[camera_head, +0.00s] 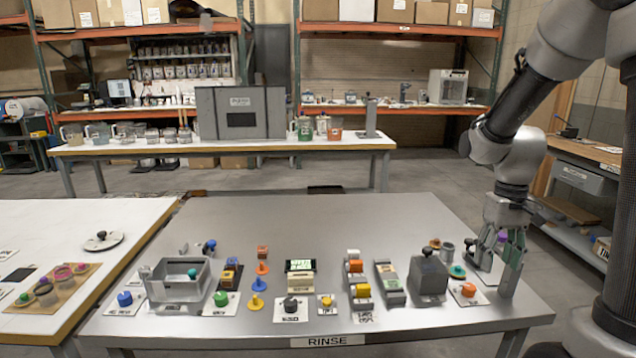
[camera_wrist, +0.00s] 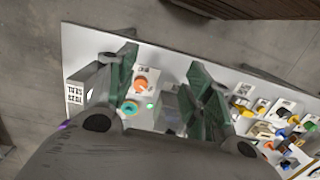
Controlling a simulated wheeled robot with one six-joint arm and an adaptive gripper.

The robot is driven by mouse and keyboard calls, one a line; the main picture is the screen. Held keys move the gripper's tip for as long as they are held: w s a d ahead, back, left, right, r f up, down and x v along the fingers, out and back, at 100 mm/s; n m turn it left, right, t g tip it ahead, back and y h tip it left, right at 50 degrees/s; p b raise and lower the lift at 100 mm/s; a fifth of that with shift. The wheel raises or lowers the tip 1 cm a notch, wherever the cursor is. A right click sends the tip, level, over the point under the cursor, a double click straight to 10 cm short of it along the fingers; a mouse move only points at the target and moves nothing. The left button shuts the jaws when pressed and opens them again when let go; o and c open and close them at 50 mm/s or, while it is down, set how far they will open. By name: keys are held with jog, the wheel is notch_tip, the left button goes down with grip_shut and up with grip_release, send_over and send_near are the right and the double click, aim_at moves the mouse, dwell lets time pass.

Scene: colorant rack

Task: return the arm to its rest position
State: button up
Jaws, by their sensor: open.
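My gripper (camera_head: 497,262) hangs pointing down at the right end of the metal rinse table (camera_head: 300,225), with its fingers spread and nothing between them. It is beside an orange-knobbed plate (camera_head: 468,290) and a grey box with a dark knob (camera_head: 428,276). In the wrist view, the open gripper (camera_wrist: 165,95) shows green-padded fingers on both sides, with the orange knob (camera_wrist: 141,84) and a teal knob visible between them. My arm rises from the gripper up the right side of the head view. Whether the fingertips touch the tabletop is hard to tell.
The front of the table carries a row of stations: a grey basin (camera_head: 178,290), a small display (camera_head: 300,267) and orange and yellow blocks (camera_head: 357,272). The table's back half is clear. A white table (camera_head: 100,225) stands left, a wooden-topped bench (camera_head: 590,155) right.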

jog(key=s+a+r+t, duration=0.3)
jog(key=s+r+t, duration=0.2)
jog(key=s+r, duration=0.8)
jog(key=shift+s+a+r+t, duration=0.15)
jog(key=shift+s+a+t, duration=0.2)
jog(key=shift+s, duration=0.55)
dwell(2.1)
